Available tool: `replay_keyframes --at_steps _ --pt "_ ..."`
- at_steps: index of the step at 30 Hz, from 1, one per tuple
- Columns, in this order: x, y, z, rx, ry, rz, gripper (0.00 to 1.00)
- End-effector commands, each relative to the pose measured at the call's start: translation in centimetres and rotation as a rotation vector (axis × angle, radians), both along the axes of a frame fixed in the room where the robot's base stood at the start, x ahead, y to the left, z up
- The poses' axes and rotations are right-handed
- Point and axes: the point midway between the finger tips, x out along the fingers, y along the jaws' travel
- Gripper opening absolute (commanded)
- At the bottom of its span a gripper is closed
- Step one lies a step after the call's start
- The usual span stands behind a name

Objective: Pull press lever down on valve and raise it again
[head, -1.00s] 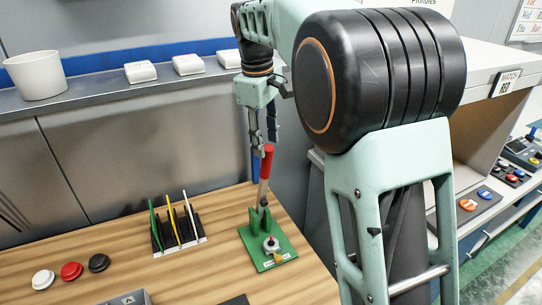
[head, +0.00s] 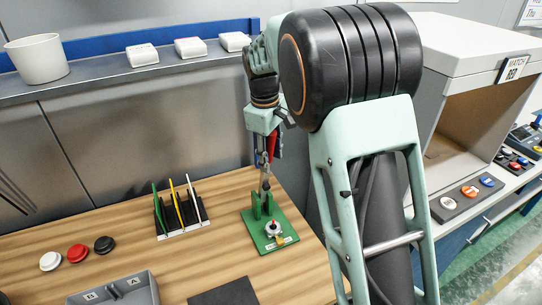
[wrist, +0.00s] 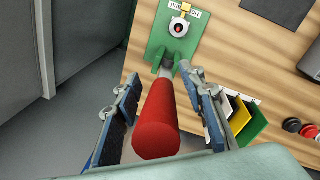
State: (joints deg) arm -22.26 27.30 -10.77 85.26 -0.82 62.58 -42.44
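The valve has a green base plate (head: 288,238) on the wooden table; the plate also shows in the wrist view (wrist: 159,38). Its press lever has a grey shaft (head: 265,180) that stands nearly upright between green brackets. The lever's red handle (wrist: 155,120) points up towards the wrist camera. My gripper (head: 268,153) is at the handle, its fingers pointing down. In the wrist view my gripper (wrist: 163,82) is open, one finger on each side of the red handle, with visible gaps. In the head view the fingers partly hide the handle.
A black rack (head: 182,214) with coloured plates stands left of the valve. White, red and black discs (head: 77,253) lie farther left. A grey tray (head: 120,290) and a dark mat (head: 224,293) are at the front. A shelf (head: 105,75) runs behind.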

Motion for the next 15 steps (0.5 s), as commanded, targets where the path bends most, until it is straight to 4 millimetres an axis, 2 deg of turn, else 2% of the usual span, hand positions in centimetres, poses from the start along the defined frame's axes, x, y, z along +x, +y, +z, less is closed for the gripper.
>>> replay_keyframes --at_steps 5,15 --pt "-0.01 -0.01 0.00 0.000 0.000 0.000 0.37" --pt "0.02 -0.04 0.04 -0.001 -0.001 0.000 0.00"
